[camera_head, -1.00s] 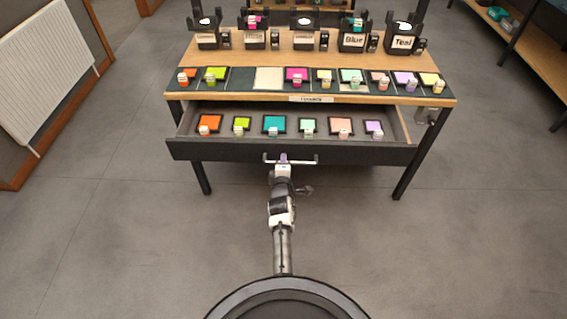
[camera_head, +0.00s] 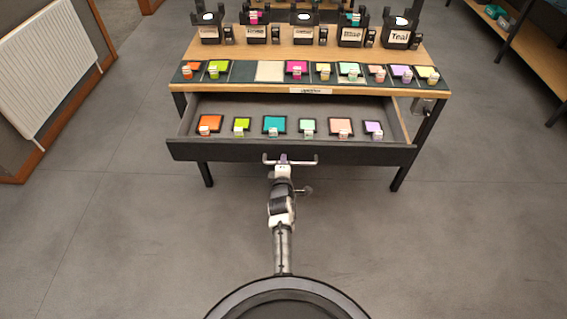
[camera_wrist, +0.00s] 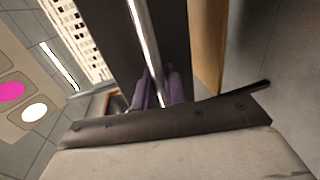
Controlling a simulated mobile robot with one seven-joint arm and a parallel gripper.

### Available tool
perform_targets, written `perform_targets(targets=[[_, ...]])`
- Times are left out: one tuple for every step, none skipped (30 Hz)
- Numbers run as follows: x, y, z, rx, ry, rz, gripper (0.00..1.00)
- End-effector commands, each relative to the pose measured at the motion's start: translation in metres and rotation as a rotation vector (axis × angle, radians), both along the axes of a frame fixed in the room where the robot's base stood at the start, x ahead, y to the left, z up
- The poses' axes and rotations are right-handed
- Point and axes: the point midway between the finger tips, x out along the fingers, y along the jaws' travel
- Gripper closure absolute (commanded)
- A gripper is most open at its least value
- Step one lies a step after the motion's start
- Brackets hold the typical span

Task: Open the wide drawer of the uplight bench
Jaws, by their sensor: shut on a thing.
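The wide drawer (camera_head: 350,155) of the uplight bench (camera_head: 215,50) is pulled out toward me, under the wooden top. Several coloured squares with small tags lie in a row in it, orange at the left to lilac at the right. A pale bar handle (camera_head: 308,161) runs along the middle of its dark front. My gripper (camera_head: 283,158) is shut on this handle near its middle. In the wrist view the shiny handle bar (camera_wrist: 146,45) passes between the purple finger pads (camera_wrist: 158,88) in front of the dark drawer front.
Several dark stands with labels, such as Teal (camera_head: 401,38), stand at the back of the bench top. A row of coloured squares lies along its front. A white radiator (camera_head: 48,62) is on the left wall. The grey floor around my arm is clear.

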Motion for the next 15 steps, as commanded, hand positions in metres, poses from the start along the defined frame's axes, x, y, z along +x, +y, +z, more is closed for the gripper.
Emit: perform_targets(targets=[[0.0, -0.0003, -0.0001, 0.0, 0.0, -0.001, 1.0], [0.0, -0.0003, -0.0001, 0.0, 0.0, -0.001, 1.0], [0.0, -0.0004, -0.0001, 0.0, 0.0, -0.001, 0.83], [0.0, -0.0003, -0.0001, 0.0, 0.0, -0.001, 0.83], [0.0, -0.0003, -0.0001, 0.0, 0.0, -0.001, 0.83], [0.0, -0.0003, -0.0001, 0.0, 0.0, -0.001, 0.83], [0.0, -0.0003, -0.0001, 0.0, 0.0, -0.001, 0.83], [0.0, -0.0003, -0.0001, 0.0, 0.0, 0.0, 0.83], [0.0, -0.0002, -0.0001, 0.0, 0.0, 0.0, 0.83], [0.0, -0.0002, -0.0001, 0.0, 0.0, 0.0, 0.83], [-0.0003, -0.0002, 0.0002, 0.0, 0.0, 0.0, 0.83], [-0.0012, -0.0002, 0.0006, 0.0, 0.001, 0.0, 0.83], [-0.0024, -0.0001, 0.0011, 0.0, 0.001, 0.0, 0.83], [-0.0041, -0.0001, 0.0019, 0.0, 0.001, 0.0, 0.83], [-0.0073, -0.0001, 0.0034, 0.0, 0.002, 0.0, 0.83]])
